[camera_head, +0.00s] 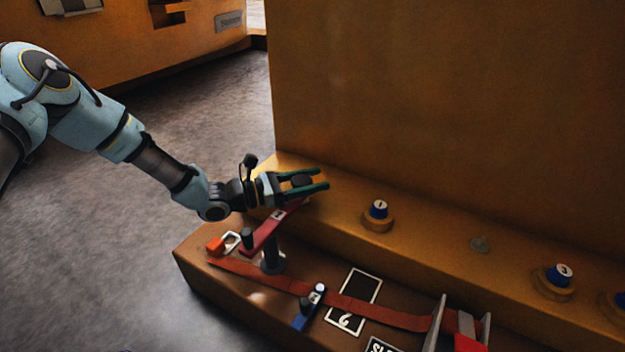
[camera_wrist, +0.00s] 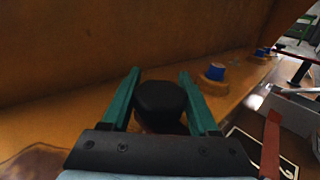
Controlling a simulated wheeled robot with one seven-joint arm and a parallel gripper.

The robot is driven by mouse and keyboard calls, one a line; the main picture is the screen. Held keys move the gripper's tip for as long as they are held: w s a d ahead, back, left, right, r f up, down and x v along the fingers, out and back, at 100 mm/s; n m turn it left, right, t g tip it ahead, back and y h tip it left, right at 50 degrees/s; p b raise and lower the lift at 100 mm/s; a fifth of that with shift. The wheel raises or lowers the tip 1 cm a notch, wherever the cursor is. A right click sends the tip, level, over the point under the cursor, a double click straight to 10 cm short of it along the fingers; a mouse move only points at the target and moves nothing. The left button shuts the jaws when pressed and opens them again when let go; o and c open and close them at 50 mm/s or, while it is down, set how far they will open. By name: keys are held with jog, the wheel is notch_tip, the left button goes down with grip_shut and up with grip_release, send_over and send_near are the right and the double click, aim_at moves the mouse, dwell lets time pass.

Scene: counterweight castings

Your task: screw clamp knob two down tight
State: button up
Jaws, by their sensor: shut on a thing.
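My gripper (camera_head: 307,185) has its two green fingers on either side of a black rounded knob (camera_head: 302,181) at the left end of the yellow ledge. The knob also shows between the fingers in the wrist view (camera_wrist: 160,100). No number is visible on it, and its underside is hidden, so I cannot tell whether it touches the ledge. To its right on the ledge are a blue-capped knob marked 1 (camera_head: 378,210), a small bare grey stud (camera_head: 480,243) and a blue-capped knob marked 3 (camera_head: 558,276).
Below my gripper a red bar (camera_head: 266,232) sits by a dark post (camera_head: 272,255) on the brown lower step. An orange-red strap (camera_head: 375,315), a blue lever (camera_head: 310,308) and a plate marked 2 (camera_head: 366,287) lie there. A tall yellow wall (camera_head: 440,90) stands behind the ledge.

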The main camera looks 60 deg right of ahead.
jog(key=shift+m+g+y, duration=0.3)
jog(key=shift+s+a+m+g+y, duration=0.15)
jog(key=shift+m+g+y, duration=0.85)
jog(key=shift+g+y, duration=0.15)
jog(key=m+y, duration=0.1)
jog(key=m+g+y, duration=0.1)
jog(key=y, duration=0.1)
jog(key=m+g+y+b, duration=0.1)
jog(key=y, duration=0.1)
jog(key=shift+s+a+f+m+g, duration=0.2)
jog(key=shift+s+a+m+g, duration=0.05)
jog(key=shift+a+m, duration=0.1)
jog(key=m+y+b, duration=0.1)
jog(key=y, duration=0.1)
jog(key=m+g+y+b, duration=0.1)
jog(key=y, duration=0.1)
jog(key=shift+s+a+m, duration=0.1)
jog(key=shift+a+m, duration=0.25)
jog(key=shift+a+r+m+y+b, duration=0.1)
jog(key=shift+m+y+b, duration=0.3)
jog(key=shift+y, duration=0.35)
jog(key=shift+a+r+m+y+b, duration=0.1)
jog(key=shift+m+y+b, duration=0.25)
jog(key=shift+y, duration=0.35)
jog(key=o, duration=1.4)
jog(key=shift+c, duration=0.2)
